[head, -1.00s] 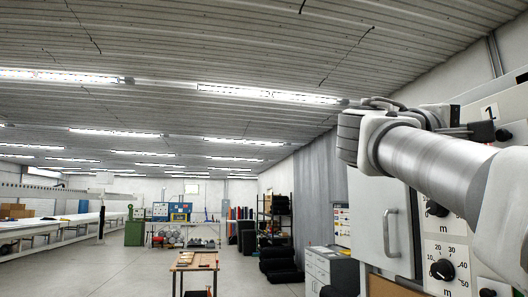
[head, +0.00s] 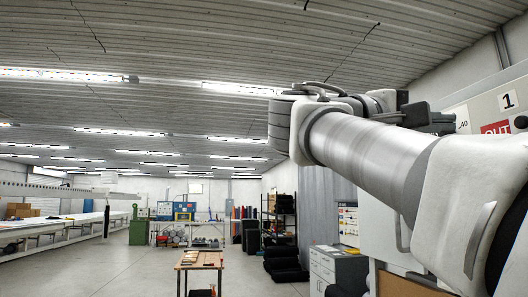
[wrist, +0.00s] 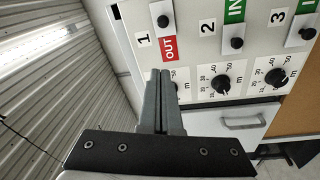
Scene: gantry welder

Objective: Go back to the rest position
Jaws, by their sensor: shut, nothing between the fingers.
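My gripper (wrist: 161,74) is shut and empty, its two grey fingers together in the middle of the wrist view. Behind the fingertips is a white control panel (wrist: 188,52), which looks tilted in that view. My arm crosses the right side of the head view, bent at a joint on the left, and hides much of the panel. My fingers cannot be made out clearly in the head view. I cannot tell how far the fingertips are from the panel.
The panel has slots numbered 1 to 3, a red OUT sign (wrist: 170,47), a green IN sign (wrist: 234,11) and dials (wrist: 221,84). A wooden-topped table (head: 199,259) stands ahead on open floor. A drawer cabinet (head: 333,268) and black stacked items (head: 284,263) stand right of it.

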